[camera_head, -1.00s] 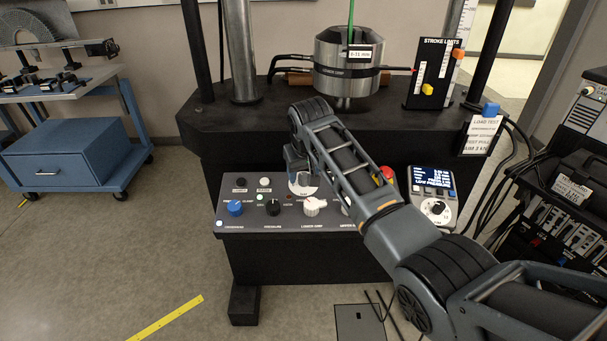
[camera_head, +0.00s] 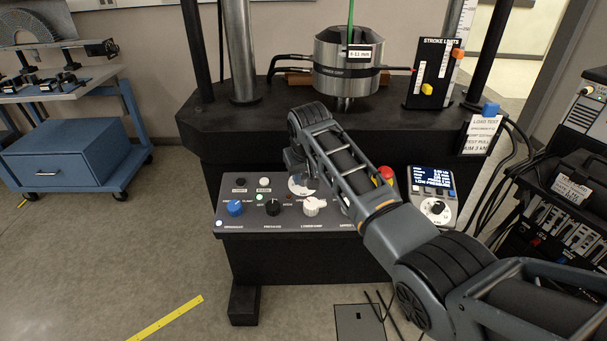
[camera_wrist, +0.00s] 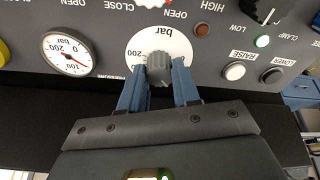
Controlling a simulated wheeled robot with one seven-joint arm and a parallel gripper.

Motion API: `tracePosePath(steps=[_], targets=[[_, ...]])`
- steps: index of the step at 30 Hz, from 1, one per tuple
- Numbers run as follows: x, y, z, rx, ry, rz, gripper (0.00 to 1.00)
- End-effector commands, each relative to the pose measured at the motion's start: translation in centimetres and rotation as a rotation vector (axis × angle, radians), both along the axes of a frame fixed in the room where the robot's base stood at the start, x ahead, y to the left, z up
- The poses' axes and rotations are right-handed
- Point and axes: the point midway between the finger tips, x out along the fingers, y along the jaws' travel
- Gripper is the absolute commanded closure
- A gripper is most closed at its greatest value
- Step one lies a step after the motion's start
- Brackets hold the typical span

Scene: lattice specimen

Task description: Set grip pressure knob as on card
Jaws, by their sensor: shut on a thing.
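The grip pressure knob (camera_wrist: 160,68) is grey and ribbed, on a white round dial marked in bar, with 200 readable at its left. My gripper (camera_wrist: 160,82) has its two blue fingers on either side of this knob and is shut on it. In the head view my gripper (camera_head: 296,160) is at the panel's back edge, partly hidden by my arm, and the knob's pointer cannot be read. A white card (camera_head: 482,135) headed LOAD TEST hangs at the right of the bench; its small lines are hard to read.
A round gauge (camera_wrist: 67,53) in bar sits beside the dial. A display (camera_head: 433,180) reads LOW PRESSURE.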

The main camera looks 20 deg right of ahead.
Motion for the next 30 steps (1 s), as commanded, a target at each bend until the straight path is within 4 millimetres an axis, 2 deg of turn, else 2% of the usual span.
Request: tracePosePath(steps=[14,30], targets=[[-0.02,0.1,0.04,0.022,-0.006,-0.084,0.99],[0.05,0.22,-0.01,0.137,-0.044,-0.535,0.99]])
